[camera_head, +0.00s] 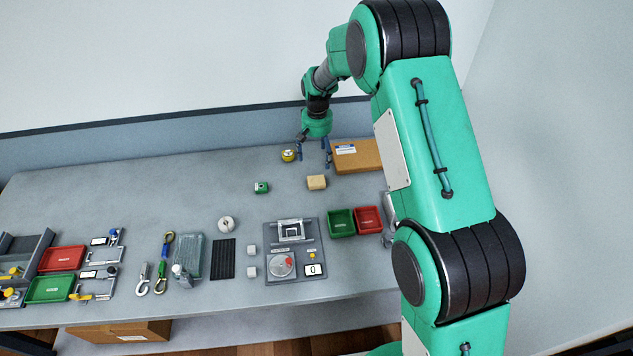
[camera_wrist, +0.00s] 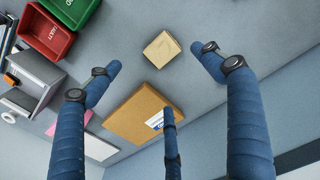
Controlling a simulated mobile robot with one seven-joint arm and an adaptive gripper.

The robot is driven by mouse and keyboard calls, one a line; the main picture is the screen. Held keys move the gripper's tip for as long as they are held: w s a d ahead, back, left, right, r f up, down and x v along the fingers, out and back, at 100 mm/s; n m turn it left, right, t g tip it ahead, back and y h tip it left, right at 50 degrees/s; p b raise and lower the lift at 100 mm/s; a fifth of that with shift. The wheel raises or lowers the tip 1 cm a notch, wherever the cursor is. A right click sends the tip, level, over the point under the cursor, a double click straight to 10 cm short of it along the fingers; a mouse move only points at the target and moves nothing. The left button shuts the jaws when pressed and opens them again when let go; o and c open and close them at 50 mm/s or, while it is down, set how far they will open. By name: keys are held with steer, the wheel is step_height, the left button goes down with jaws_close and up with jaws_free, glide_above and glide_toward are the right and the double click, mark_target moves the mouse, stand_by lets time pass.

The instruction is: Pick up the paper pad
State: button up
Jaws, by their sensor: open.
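A small tan block that looks like the paper pad (camera_head: 316,182) lies on the grey table, in front of a flat cardboard box. In the wrist view the pad (camera_wrist: 162,49) is near the top middle, between the tips of the two outer fingers and apart from them. My gripper (camera_head: 313,151) is above the back of the table, behind the pad in the head view. In the wrist view my gripper (camera_wrist: 155,68) shows three blue fingers spread wide, with nothing held. The pad's top shows in both views.
The labelled cardboard box (camera_head: 357,154) lies close behind the pad. A yellow roll (camera_head: 288,155) and a small green item (camera_head: 261,187) are to its left. Green (camera_head: 341,222) and red (camera_head: 368,220) bins stand nearer the front. The table around the pad is bare.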

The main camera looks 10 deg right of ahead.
steer(key=shift+f, duration=0.15)
glide_above(317, 180)
steer(key=shift+s+f, duration=0.1)
steer(key=shift+f, duration=4.05)
steer(key=shift+f, duration=0.1)
steer(key=shift+w+a+f, duration=0.1)
steer(key=shift+f, duration=1.15)
steer(key=shift+w+f, duration=0.1)
steer(key=shift+f, duration=1.1)
steer(key=c, duration=1)
